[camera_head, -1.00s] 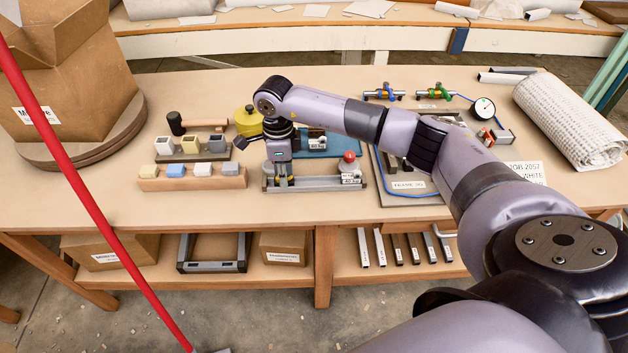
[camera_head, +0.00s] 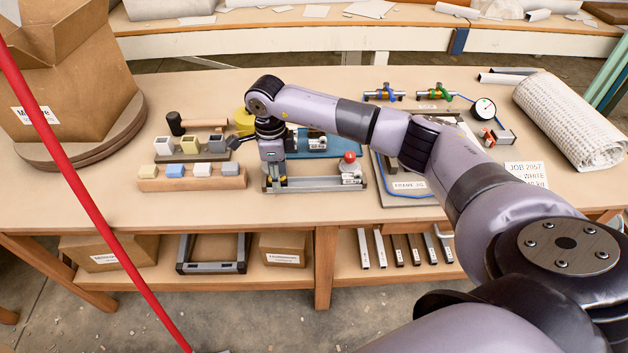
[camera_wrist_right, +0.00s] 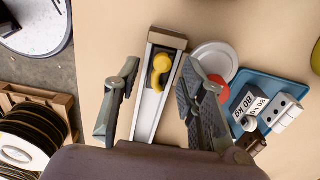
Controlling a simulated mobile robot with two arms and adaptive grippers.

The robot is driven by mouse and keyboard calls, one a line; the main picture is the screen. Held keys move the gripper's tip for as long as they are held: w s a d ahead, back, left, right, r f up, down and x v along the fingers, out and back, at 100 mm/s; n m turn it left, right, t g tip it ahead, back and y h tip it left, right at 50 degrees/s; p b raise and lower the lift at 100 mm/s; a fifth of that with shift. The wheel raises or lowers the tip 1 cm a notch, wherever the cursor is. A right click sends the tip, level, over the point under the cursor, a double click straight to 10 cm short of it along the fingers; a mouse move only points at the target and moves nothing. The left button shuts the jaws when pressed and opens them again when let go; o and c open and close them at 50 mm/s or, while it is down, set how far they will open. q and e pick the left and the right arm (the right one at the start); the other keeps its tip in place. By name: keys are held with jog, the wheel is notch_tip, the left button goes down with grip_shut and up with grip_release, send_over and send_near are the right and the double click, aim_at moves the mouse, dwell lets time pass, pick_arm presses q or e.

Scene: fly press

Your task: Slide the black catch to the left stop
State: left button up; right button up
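A grey rail (camera_head: 318,183) lies along the front of the bench; it also shows in the right wrist view (camera_wrist_right: 147,112). A yellow hooked piece (camera_wrist_right: 160,70) with a dark opening sits near the rail's far end in the wrist view. I cannot clearly make out the black catch; it may be dark parts around the yellow piece or hidden. My right gripper (camera_head: 274,184) is over the rail's left end. In the wrist view, its fingers (camera_wrist_right: 159,72) are apart, one on each side of the rail. My left gripper is not in view.
A blue tray (camera_head: 318,146) lies behind. A wooden block with coloured pieces (camera_head: 192,183) stands to the left. A red pole (camera_head: 90,200) crosses the left foreground.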

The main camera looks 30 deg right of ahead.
jog(key=shift+c, duration=0.5)
jog(key=shift+r, duration=0.1)
jog(key=shift+r+p, duration=2.15)
jog(key=shift+r, duration=1.3)
